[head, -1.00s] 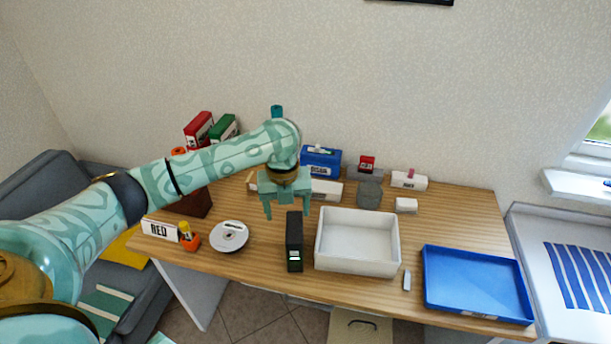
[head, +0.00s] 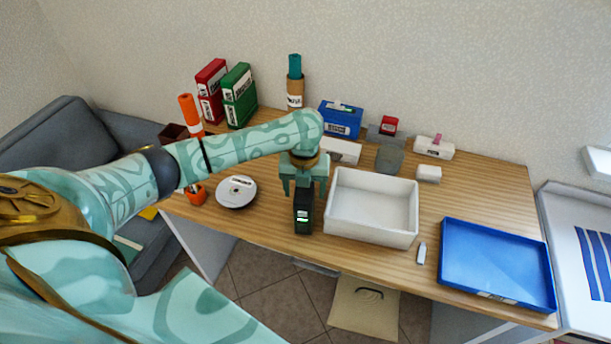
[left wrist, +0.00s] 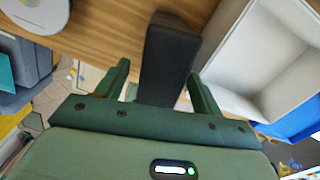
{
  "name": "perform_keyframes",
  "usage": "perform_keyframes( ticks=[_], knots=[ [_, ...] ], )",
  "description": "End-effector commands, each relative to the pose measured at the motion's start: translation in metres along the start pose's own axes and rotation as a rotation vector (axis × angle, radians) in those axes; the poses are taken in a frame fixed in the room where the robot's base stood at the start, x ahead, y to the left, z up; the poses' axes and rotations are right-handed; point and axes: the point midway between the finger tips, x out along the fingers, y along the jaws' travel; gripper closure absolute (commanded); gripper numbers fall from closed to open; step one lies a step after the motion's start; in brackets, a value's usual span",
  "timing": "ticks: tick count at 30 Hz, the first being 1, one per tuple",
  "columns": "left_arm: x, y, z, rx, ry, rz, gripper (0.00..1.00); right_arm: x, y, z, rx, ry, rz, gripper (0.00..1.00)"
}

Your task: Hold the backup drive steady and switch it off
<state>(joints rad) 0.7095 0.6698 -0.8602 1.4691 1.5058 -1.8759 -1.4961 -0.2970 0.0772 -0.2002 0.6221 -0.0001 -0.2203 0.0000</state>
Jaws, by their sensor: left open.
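The backup drive, a tall narrow black box (head: 303,218), stands upright on the wooden desk. Its front shows a small white label and a green patch. In the left wrist view the drive's black body (left wrist: 170,50) lies between my two fingers. My left gripper (head: 304,190) is open at the drive's upper part, one finger on each side; it also shows in the left wrist view (left wrist: 162,88). Gaps show between fingers and drive there, so I see no grip. Part of the drive's top is hidden by the gripper. My right gripper is not in view.
A white bin (head: 372,232) stands close to the right of the drive. A disc stack (head: 236,192) lies to the left. A blue tray (head: 497,265) and a small white stick (head: 422,253) are farther right. The desk's front edge is close to the drive.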

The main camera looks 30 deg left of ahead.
Motion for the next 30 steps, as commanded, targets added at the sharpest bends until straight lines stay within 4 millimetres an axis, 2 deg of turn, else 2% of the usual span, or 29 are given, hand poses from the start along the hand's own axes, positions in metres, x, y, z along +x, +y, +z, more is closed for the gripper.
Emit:
perform_keyframes(
  ticks=[1, 6, 15, 16, 22, 30],
  knots=[
    [0.010, 0.000, 0.000, -0.002, 0.002, -0.001, 0.33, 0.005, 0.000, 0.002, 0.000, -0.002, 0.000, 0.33],
    [0.022, 0.000, 0.000, -0.001, 0.000, -0.002, 0.33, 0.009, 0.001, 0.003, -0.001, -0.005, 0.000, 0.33],
    [0.024, 0.000, 0.000, -0.001, -0.001, -0.002, 0.33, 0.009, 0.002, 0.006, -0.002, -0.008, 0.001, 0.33],
    [0.024, 0.000, 0.000, -0.001, -0.001, -0.002, 0.35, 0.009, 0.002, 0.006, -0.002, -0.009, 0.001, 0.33],
    [0.024, 0.000, 0.000, -0.001, -0.001, -0.001, 0.90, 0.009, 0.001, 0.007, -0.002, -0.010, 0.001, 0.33],
    [0.024, 0.000, 0.001, -0.001, -0.001, -0.001, 0.90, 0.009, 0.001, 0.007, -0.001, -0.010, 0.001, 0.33]
  ],
)
